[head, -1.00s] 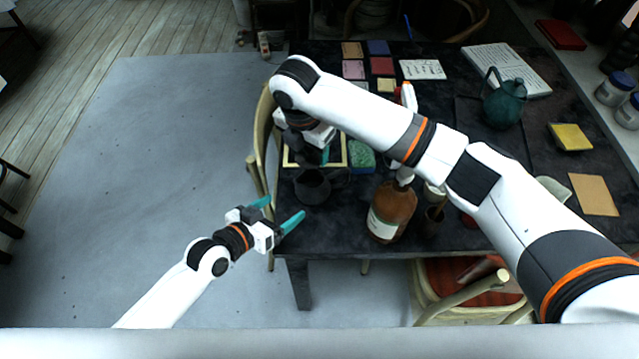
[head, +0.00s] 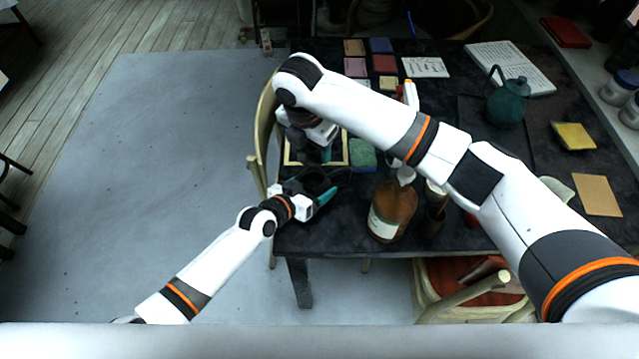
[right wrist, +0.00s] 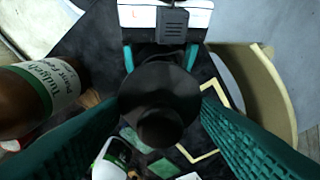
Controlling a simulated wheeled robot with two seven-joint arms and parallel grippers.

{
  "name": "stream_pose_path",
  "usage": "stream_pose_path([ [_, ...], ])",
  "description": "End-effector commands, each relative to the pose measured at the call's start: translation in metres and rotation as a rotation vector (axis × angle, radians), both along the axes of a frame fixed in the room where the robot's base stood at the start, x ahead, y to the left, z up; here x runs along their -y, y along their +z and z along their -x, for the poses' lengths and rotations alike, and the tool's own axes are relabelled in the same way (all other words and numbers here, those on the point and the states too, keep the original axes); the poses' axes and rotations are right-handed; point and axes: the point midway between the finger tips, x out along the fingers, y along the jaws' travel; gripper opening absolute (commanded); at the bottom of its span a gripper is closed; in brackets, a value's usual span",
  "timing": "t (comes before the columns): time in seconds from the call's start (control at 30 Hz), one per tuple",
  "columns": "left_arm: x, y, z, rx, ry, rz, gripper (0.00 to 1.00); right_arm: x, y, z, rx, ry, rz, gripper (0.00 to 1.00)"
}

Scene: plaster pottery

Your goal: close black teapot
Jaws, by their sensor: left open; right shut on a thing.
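The black teapot (head: 316,178) stands near the left front corner of the dark table, partly hidden by my left gripper. My left gripper (head: 318,190) is open at the teapot. In the right wrist view its teal fingers (right wrist: 161,58) lie on either side of the dark pot. My right gripper (head: 325,154) is just behind the teapot and higher up. In the right wrist view it is shut on a dark round lid (right wrist: 158,88) with a knob. The lid covers the view of the pot's opening, and I cannot tell whether they touch.
A brown bottle (head: 391,210) with a white label stands right of the teapot. A green sponge (head: 363,154) and a pale frame (head: 346,150) lie behind. A teal jug (head: 507,101) is far right. A chair (head: 263,130) stands at the table's left edge.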

Motion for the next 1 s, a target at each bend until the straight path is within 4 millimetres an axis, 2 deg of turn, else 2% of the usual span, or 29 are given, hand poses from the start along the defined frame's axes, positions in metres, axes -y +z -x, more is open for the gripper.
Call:
stream_pose_path([
  [0.23,0.000,0.000,0.000,0.000,0.000,0.000,0.82,0.000,0.000,0.000,0.000,0.000,0.000,0.31],
  [0.5,0.000,0.000,0.000,0.000,0.000,0.000,0.38,0.000,0.000,0.000,0.000,0.000,0.000,0.31],
  [0.53,0.000,0.000,0.000,0.000,0.000,0.000,0.36,0.000,0.000,0.000,0.000,0.000,0.000,0.31],
  [0.63,0.000,0.000,0.000,0.000,0.000,0.000,0.36,0.000,-0.005,0.000,-0.001,0.000,0.000,0.31],
  [0.9,0.000,0.000,0.000,0.000,0.001,0.000,0.36,0.000,-0.043,0.001,0.000,-0.001,0.002,0.31],
  [1.0,0.000,0.000,0.000,0.000,0.001,0.000,0.36,0.000,-0.049,0.000,0.002,0.000,0.003,0.31],
])
